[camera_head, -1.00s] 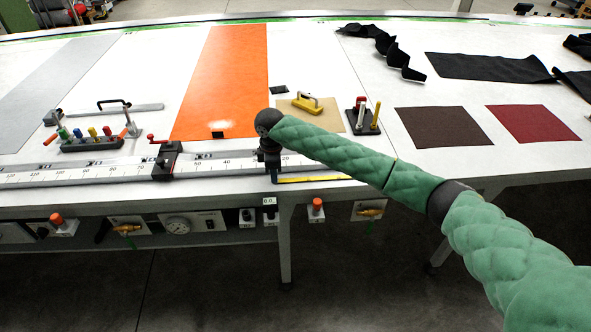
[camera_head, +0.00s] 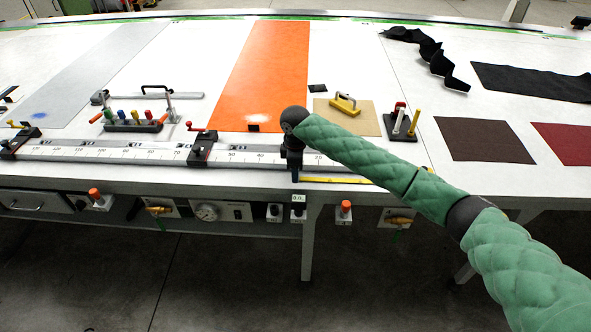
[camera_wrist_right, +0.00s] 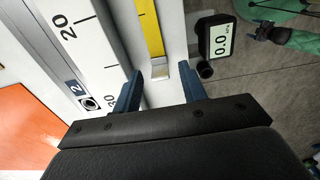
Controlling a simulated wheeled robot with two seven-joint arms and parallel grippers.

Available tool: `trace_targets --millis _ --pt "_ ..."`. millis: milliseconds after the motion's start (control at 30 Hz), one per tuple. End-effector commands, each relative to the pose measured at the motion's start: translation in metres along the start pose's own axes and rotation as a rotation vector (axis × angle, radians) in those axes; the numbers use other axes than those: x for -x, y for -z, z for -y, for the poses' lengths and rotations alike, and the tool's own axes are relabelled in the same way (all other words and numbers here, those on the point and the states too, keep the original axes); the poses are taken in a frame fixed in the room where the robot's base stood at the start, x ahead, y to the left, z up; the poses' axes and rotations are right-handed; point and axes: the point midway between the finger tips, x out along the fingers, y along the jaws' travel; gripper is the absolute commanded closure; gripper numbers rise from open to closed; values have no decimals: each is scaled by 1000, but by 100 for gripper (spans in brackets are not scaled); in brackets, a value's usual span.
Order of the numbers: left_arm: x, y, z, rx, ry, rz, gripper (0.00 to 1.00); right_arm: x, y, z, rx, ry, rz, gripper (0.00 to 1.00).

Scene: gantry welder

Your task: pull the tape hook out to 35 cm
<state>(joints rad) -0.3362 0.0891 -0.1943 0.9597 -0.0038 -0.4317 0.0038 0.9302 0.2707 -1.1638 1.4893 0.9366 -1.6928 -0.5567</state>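The yellow tape (camera_head: 338,180) lies along the front edge of the white table in the head view. In the right wrist view the yellow tape (camera_wrist_right: 150,28) ends in a small silvery hook (camera_wrist_right: 160,71). My right gripper (camera_wrist_right: 160,78) is open, with its two blue fingers on either side of the hook and a visible gap to each. In the head view the right gripper (camera_head: 295,165) is dark and hangs at the tape's left end. A small display (camera_wrist_right: 220,42) beside the tape reads 0.0. My left gripper is not in view.
A white numbered scale (camera_head: 130,152) with a black clamp (camera_head: 203,148) runs along the table's front edge, left of the gripper. An orange sheet (camera_head: 265,70), a tan sheet (camera_head: 360,123) with a yellow-handled tool and a dark stand (camera_head: 400,128) lie behind it.

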Motion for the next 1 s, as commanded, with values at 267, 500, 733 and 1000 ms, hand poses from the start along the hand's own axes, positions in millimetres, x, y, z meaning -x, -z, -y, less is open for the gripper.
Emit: trace_targets --millis 267,500,733,1000 --pt "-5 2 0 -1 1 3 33 8 0 -1 1 -1 0 58" --pt "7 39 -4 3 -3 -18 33 43 0 -1 0 -2 0 58" --pt "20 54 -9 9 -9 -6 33 69 1 0 1 0 0 58" --pt "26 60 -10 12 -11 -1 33 78 1 0 1 0 0 58"
